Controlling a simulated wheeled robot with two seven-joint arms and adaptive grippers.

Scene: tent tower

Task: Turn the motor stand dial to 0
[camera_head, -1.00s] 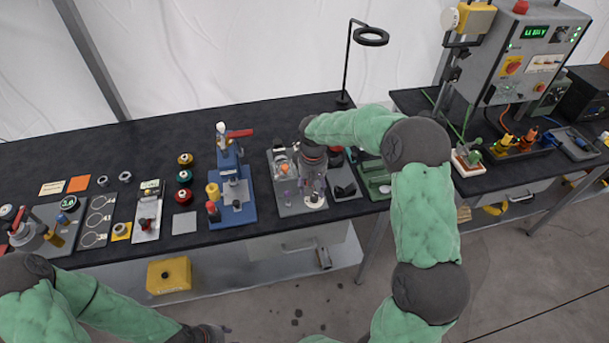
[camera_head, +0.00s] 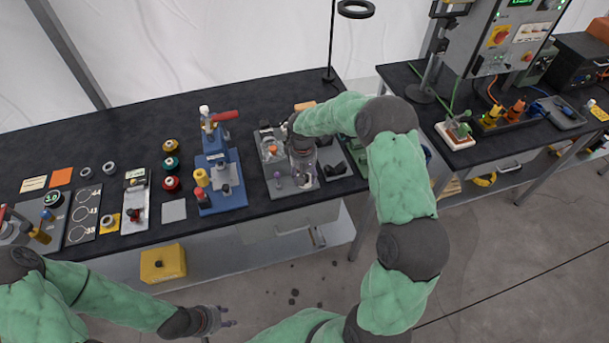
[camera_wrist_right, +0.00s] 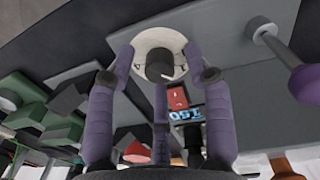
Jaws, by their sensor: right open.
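The motor stand (camera_head: 273,158) is a grey plate with small parts on the black bench, partly hidden by my right arm. Its dial (camera_wrist_right: 160,52) is a pale disc with a dark central knob in the right wrist view. My right gripper (camera_wrist_right: 160,75) is open, its purple fingers spread around the dial; whether they touch it I cannot tell. In the head view my right gripper (camera_head: 303,174) points down over the stand's front part. A small blue "150" readout (camera_wrist_right: 186,115) shows beside the dial. My left gripper (camera_head: 226,316) is open and empty, low in front of the bench.
A purple-knobbed lever (camera_wrist_right: 300,78) stands close to the right gripper. A blue press (camera_head: 220,175) with a red handle stands left of the stand. A dark block tray (camera_head: 334,165) lies to its right. A yellow box (camera_head: 163,263) sits on the lower shelf.

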